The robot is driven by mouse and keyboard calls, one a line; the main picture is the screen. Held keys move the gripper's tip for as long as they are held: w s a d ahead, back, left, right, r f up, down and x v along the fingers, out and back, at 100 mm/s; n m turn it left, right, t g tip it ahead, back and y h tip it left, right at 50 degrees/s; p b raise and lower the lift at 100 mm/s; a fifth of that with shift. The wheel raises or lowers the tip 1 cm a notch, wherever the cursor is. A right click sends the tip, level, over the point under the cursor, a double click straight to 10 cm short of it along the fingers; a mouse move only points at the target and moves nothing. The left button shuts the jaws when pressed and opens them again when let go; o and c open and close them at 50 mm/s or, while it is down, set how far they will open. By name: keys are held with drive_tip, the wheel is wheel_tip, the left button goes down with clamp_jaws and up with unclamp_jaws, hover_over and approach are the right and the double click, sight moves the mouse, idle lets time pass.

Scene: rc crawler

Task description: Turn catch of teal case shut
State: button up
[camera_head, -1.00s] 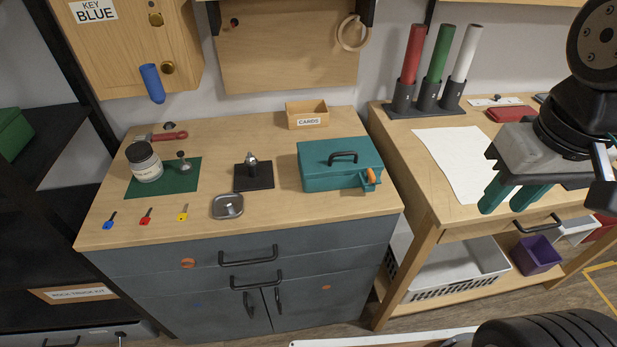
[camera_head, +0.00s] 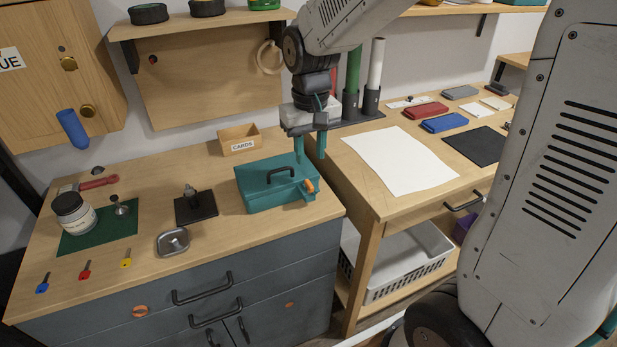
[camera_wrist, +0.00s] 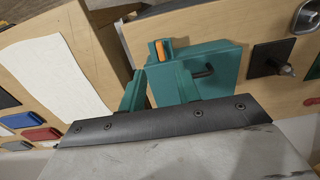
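The teal case (camera_head: 262,196) sits lid down on the wooden cabinet top, near its right edge, with a black handle (camera_head: 281,174) on the lid. Its orange catch (camera_head: 309,186) is at the right end, beside a teal block. The case (camera_wrist: 222,68) and the orange catch (camera_wrist: 159,50) also show in the wrist view, the catch just beyond the fingers. My gripper (camera_head: 311,158) points down above and slightly behind the catch, its teal fingers apart and nothing between them. It looks clear of the catch, but the exact gap is hard to judge.
A card box (camera_head: 239,147) stands behind the case, and a black post stand (camera_head: 195,206) is to its left. The bench at right holds white paper (camera_head: 400,160) and upright tubes (camera_head: 375,70) close behind my gripper. Open room lies in front of the case.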

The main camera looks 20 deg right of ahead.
sight(309, 183)
drive_tip(key=f, duration=0.8)
drive_tip(key=shift+w, duration=0.2)
clamp_jaws()
